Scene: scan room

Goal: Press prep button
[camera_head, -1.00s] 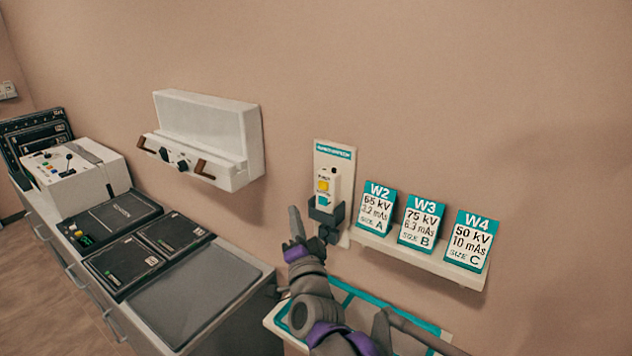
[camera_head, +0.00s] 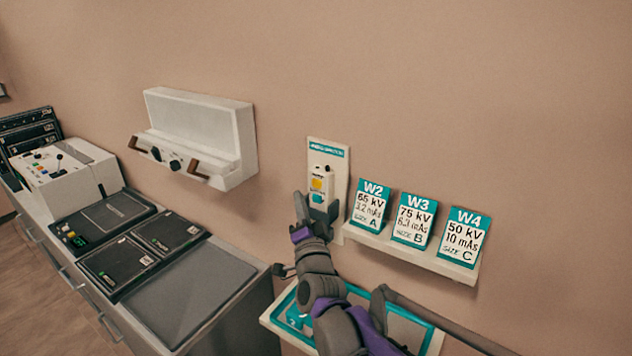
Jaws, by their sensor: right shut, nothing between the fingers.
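A white hand switch with a yellow button (camera_head: 317,184) and a teal button (camera_head: 318,198) sits in a dark holder on a white wall plate (camera_head: 327,147) with a teal top strip. My right gripper (camera_head: 299,199) is shut and empty. Its tip shows just left of and slightly below the buttons, and its fingers cover part of the holder. I cannot tell whether it touches the switch. The lettering on the buttons is too small to read. My left gripper is not in view.
A shelf (camera_head: 420,258) with cards W2, W3 and W4 is right of the plate. A teal-edged tray (camera_head: 432,342) lies below my arm. A white wall unit with handles (camera_head: 200,130) and a counter with a control console (camera_head: 65,175) stand left.

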